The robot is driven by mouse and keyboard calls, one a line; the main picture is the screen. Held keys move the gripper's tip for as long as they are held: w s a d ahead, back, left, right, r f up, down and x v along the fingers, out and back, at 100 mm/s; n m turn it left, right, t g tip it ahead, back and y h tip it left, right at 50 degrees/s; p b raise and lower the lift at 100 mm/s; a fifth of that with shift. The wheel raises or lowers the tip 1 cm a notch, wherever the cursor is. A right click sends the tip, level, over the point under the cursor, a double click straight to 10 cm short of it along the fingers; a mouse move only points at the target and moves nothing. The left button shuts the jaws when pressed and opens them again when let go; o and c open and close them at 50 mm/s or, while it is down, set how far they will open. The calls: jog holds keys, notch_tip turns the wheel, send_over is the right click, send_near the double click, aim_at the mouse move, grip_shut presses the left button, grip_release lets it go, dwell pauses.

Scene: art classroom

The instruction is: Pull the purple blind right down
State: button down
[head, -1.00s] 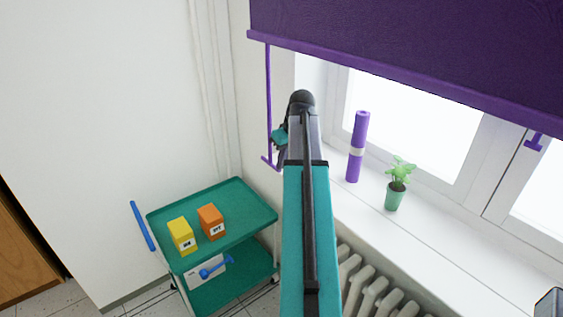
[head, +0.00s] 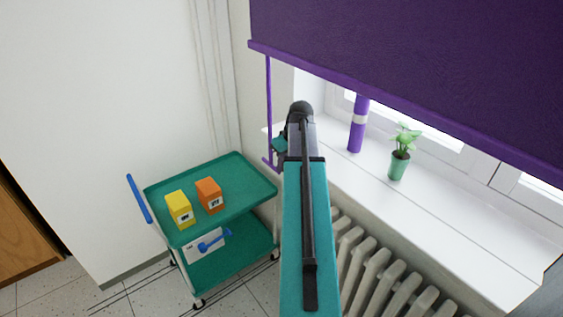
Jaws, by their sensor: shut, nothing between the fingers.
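The purple blind (head: 430,70) hangs across the upper part of the window, its bottom bar (head: 380,91) slanting down to the right. Some bright glass still shows below the bar. A thin purple pull rod (head: 268,100) hangs from the bar's left end and ends in a small crosspiece (head: 267,161). My gripper (head: 279,145) is shut, close beside the lower part of the rod, just above the crosspiece. My arm hides much of the gripper, so I cannot tell whether it touches the rod or crosspiece.
A purple roll (head: 357,135) and a potted plant (head: 398,165) stand on the white sill (head: 440,205), right of my arm. A radiator (head: 375,270) is below. A green trolley (head: 240,178) with yellow (head: 179,208) and orange (head: 209,195) boxes stands left.

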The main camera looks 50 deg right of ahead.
jog(key=shift+r, duration=0.2)
jog(key=p+v, duration=0.6)
jog(key=v, duration=0.3)
jog(key=shift+r, duration=0.35)
jog(key=shift+s, duration=0.15)
dwell(0.3)
